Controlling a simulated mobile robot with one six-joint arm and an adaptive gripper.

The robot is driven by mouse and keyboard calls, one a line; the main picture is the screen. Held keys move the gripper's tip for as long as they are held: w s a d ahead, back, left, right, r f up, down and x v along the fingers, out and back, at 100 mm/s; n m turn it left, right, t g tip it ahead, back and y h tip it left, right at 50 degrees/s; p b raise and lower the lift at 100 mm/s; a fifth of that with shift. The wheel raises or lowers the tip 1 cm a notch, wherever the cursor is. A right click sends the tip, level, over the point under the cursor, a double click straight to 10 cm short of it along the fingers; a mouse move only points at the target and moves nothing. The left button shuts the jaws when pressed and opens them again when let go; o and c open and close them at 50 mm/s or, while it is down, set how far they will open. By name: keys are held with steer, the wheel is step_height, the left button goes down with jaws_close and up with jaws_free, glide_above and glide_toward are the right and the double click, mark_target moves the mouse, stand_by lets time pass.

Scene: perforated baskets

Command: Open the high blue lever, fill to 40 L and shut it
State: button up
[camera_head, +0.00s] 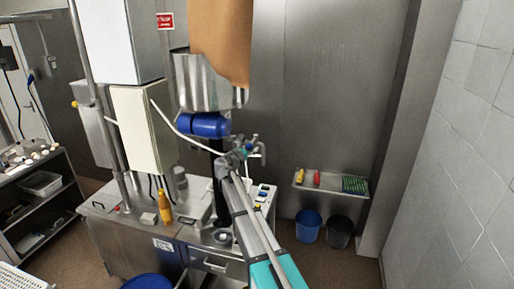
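My arm reaches up from the bottom middle, and my gripper (246,152) is at its far end, in front of the grey wall. A small blue piece (249,147), possibly the high blue lever, shows right at the gripper among pale pipe fittings. The fingers are too small to tell open from shut, or whether they touch the blue piece. A small panel (263,191) with blue marks stands on the counter behind my arm; no litre reading is legible.
A large blue cylinder (204,125) hangs beneath a metal hopper (208,82) left of my gripper. An orange bottle (165,207) stands on the steel counter (105,203).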

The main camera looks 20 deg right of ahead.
stand_by(0.3)
steer(key=v, duration=1.2)
stand_by(0.4)
steer(key=s+d+f+m+g+y+b, duration=0.1)
steer(key=s+d+f+m+g+b, duration=0.15)
steer(key=s+f+m+b, duration=0.45)
steer(key=s+d+f+m+g+y+b, duration=0.2)
steer(key=s+f+g, duration=0.15)
steer(key=f, duration=0.65)
steer(key=s+d+f+m+g+y+b, duration=0.1)
steer(key=s+d+f+m+g+b, duration=0.1)
steer(key=s+f+m+b, duration=0.5)
steer(key=s+a+f+m+g+y+b, duration=0.2)
steer(key=s+a+f+m+y+b, duration=0.1)
steer(key=s+f, duration=0.4)
steer(key=s+a+f+m+g+y+b, duration=0.3)
steer(key=s+f, duration=0.5)
steer(key=f, duration=0.5)
steer(key=a+m+y+b, duration=0.1)
steer(key=m+y+b, duration=0.1)
steer(key=m+b, duration=0.1)
steer(key=shift+s+a+y, duration=0.15)
steer(key=shift+s+y, duration=0.1)
steer(key=shift+y, duration=0.05)
